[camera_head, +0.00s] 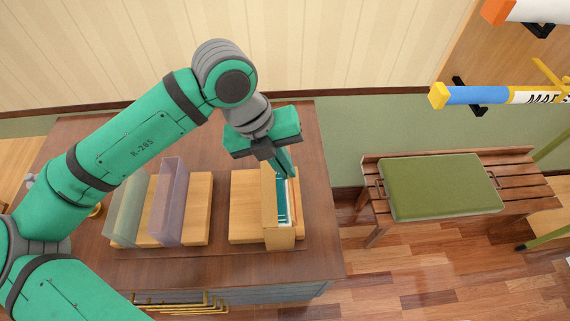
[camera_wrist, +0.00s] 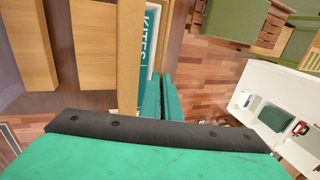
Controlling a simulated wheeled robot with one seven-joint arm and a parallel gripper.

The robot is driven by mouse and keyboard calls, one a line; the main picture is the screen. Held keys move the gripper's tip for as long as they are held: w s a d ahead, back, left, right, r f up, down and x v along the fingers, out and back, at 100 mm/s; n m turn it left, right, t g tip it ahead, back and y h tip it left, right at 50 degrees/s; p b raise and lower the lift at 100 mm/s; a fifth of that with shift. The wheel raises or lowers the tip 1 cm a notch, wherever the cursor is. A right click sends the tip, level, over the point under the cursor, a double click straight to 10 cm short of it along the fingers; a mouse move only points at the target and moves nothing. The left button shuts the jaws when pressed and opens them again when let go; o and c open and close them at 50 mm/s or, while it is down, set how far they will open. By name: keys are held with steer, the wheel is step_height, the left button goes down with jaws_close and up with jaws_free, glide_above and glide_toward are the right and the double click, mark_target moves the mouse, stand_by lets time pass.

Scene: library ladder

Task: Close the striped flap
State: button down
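I cannot make out a striped flap in either view. My gripper (camera_head: 288,172) is over the right part of the wooden desk, its fingers pointing down at a light wooden book holder (camera_head: 280,235). In the wrist view the green fingers (camera_wrist: 168,98) lie close side by side with nothing visible between them. They are beside a teal-and-white book marked KITES (camera_wrist: 152,30) in the holder. I cannot tell whether they touch it. The holder's tall wooden side (camera_wrist: 130,55) stands left of the fingers in the wrist view.
Two translucent upright panels, one greenish (camera_head: 127,215) and one purple (camera_head: 170,205), stand on a wooden board at the desk's left. A slatted bench with a green cushion (camera_head: 440,187) stands to the right. Rolled tubes (camera_head: 475,95) are at upper right. Floor shows between desk and bench.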

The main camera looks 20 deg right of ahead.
steer(key=shift+a+h, duration=0.15)
steer(key=shift+h, duration=0.25)
steer(key=shift+w+a+f+g+h, duration=0.15)
steer(key=shift+a+g+h, duration=0.1)
steer(key=shift+h, duration=0.4)
steer(key=shift+w+a+f+g+h, duration=0.15)
steer(key=shift+a+g+h, duration=0.1)
steer(key=shift+h, duration=0.4)
steer(key=shift+a+f+g+h, duration=0.15)
steer(key=shift+a+f+h, duration=0.05)
steer(key=shift+h, duration=0.35)
steer(key=shift+a+f+g+h, duration=0.15)
steer(key=shift+f+h, duration=0.05)
steer(key=shift+h, duration=0.35)
steer(key=shift+a+f+h, duration=0.1)
steer(key=shift+h, duration=0.2)
steer(key=c, duration=2)
jaws_free()
